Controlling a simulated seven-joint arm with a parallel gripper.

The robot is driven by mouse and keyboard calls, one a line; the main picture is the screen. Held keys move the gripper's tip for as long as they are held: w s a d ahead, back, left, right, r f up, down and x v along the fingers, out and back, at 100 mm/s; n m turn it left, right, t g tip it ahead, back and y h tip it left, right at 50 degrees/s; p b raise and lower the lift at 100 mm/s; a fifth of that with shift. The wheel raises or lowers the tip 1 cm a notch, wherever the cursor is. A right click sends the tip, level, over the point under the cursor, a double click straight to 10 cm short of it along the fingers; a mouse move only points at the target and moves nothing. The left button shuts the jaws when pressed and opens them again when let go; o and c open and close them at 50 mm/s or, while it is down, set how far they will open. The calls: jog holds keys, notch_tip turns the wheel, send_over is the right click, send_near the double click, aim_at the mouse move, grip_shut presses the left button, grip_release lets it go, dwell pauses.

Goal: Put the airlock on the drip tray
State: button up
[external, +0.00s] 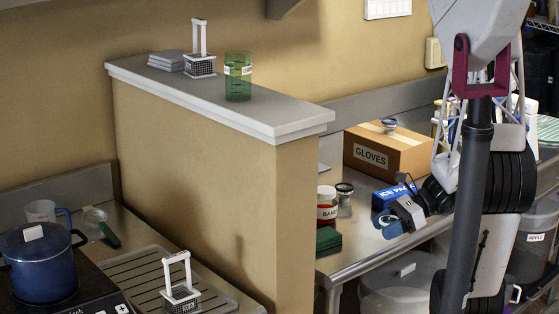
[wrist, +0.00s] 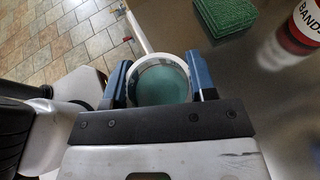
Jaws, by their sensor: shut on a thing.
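My gripper (external: 392,228) is over the front of the right-hand metal counter, its blue fingers low. In the wrist view, the fingers (wrist: 164,85) are shut on a round thing (wrist: 160,84) with a pale rim and teal inside. I cannot tell for sure that it is the airlock; the external view mostly hides it. A ribbed metal tray (external: 130,270), which looks like the drip tray, lies on the left counter, far from my gripper. A small dark basket with a white handle (external: 181,296) stands on it.
A tan partition with a grey ledge (external: 280,122) separates the counters; a green cylinder (external: 238,76) and another basket (external: 200,66) stand on it. Near my gripper are a red-and-white jar (external: 326,205), small jar (external: 344,192), blue ice pack (external: 386,196) and gloves box (external: 375,153). A blue pot (external: 42,268) stands far left.

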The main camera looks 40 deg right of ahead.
send_over(356, 231)
jog(key=s, duration=0.2)
jog(key=shift+w+a+f, duration=0.2)
jog(key=shift+a+f, duration=0.05)
jog(key=shift+f, duration=0.3)
jog(key=shift+w, duration=0.1)
jog(key=shift+w+d+f, duration=0.15)
jog(key=shift+w, duration=0.5)
jog(key=shift+w+f, duration=0.1)
jog(key=shift+f, duration=1.4)
jog(key=shift+f, duration=0.2)
jog(key=o, duration=0.9)
jog(key=shift+v, duration=3.95)
